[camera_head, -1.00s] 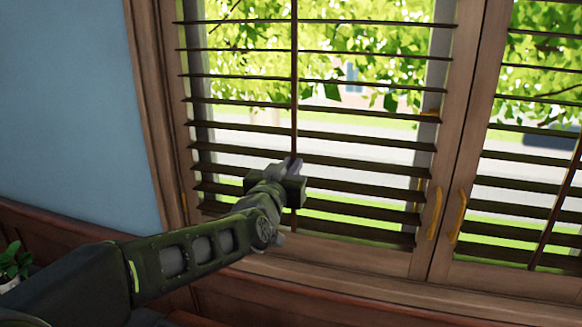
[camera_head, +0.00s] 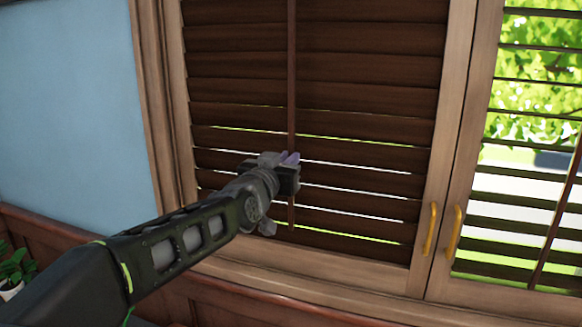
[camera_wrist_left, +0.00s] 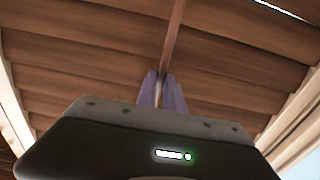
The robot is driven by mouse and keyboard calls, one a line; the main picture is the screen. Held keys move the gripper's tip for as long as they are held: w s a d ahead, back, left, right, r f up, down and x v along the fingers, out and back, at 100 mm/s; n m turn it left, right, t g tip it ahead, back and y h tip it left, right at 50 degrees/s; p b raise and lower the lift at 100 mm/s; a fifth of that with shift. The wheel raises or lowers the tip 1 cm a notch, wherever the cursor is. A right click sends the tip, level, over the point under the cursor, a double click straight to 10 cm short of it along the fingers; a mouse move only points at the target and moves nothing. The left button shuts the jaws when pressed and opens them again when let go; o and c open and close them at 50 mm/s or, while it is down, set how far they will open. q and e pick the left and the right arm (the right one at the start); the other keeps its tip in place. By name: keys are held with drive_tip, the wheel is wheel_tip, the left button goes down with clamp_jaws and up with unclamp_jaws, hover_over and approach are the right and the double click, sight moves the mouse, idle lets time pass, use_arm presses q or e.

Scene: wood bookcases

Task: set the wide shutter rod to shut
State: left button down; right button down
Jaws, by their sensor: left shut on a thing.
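The wide shutter rod (camera_head: 291,75) runs upright down the middle of the left shutter panel. The panel's dark wood slats (camera_head: 370,115) are tilted nearly flat; the upper ones look closed, and thin strips of light show between several lower ones. My left gripper (camera_head: 290,159) is shut on the rod at its lower part. In the left wrist view the purple fingers (camera_wrist_left: 161,88) pinch the rod (camera_wrist_left: 174,35), which rises above them against the slats. My right gripper is not in view.
The right shutter panel (camera_head: 520,200) has its slats open, with its own tilted rod (camera_head: 556,215). Two yellow handles (camera_head: 453,231) sit where the panels meet. A potted plant (camera_head: 15,268) is at the lower left, by the blue wall (camera_head: 65,110).

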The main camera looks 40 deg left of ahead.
use_arm(q)
drive_tip(key=c, duration=1.7)
unclamp_jaws()
drive_tip(key=shift+d+r, duration=0.1)
drive_tip(key=shift+r, duration=0.25)
drive_tip(key=shift+o, duration=1.2)
drive_tip(key=shift+f, duration=0.1)
drive_tip(key=b+v, duration=0.2)
drive_tip(key=v, duration=0.5)
drive_tip(key=shift+s+b, duration=0.3)
drive_tip(key=shift+s, duration=0.05)
